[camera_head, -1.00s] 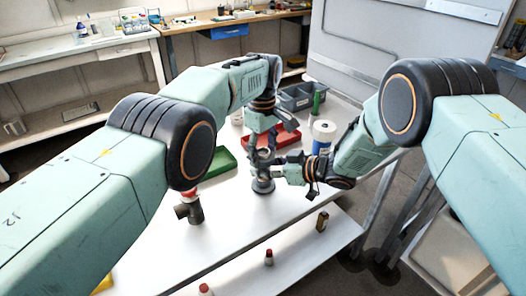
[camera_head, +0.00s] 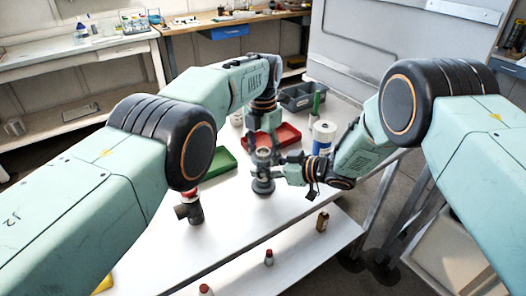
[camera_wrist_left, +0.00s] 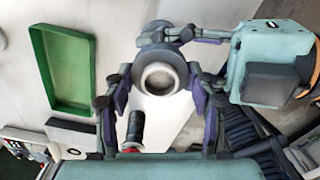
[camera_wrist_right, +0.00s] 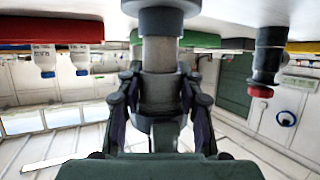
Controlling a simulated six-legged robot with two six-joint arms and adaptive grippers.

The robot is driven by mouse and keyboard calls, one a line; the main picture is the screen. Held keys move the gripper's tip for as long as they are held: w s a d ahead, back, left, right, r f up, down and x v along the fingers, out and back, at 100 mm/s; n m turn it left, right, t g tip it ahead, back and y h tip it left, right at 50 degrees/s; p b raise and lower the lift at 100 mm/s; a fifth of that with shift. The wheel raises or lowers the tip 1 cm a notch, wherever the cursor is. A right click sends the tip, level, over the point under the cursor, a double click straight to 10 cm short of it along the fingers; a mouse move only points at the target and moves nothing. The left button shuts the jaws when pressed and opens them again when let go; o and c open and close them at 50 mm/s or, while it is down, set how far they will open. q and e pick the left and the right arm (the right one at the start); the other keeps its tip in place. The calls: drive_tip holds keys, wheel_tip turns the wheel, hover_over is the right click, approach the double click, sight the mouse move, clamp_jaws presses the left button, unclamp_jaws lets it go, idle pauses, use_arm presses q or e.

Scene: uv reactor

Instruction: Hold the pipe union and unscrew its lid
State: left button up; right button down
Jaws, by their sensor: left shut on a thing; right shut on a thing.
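The pipe union (camera_head: 262,184), a grey metal fitting with a wide round base, stands upright on the white table in the head view. My right gripper (camera_head: 282,173) comes in from the right and is shut on its body; the right wrist view shows the fingers (camera_wrist_right: 157,95) on both sides of the pipe. My left gripper (camera_head: 264,148) comes down from above and is shut on the round lid at the top. The left wrist view shows the lid (camera_wrist_left: 160,78) end-on between the left fingertips. The exact finger contacts are partly hidden.
A dark pipe tee (camera_head: 189,209) with a red top stands left of the union. A green tray (camera_head: 219,163), red tray (camera_head: 288,135), white-and-blue bottle (camera_head: 323,137) and grey bins (camera_head: 298,98) lie behind. Small bottles (camera_head: 268,257) stand in front. The table is clear between.

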use_arm(q)
drive_tip(key=shift+n, duration=0.8)
drive_tip(key=shift+s, duration=0.1)
drive_tip(key=o, duration=1.3)
drive_tip(key=shift+r, duration=0.1)
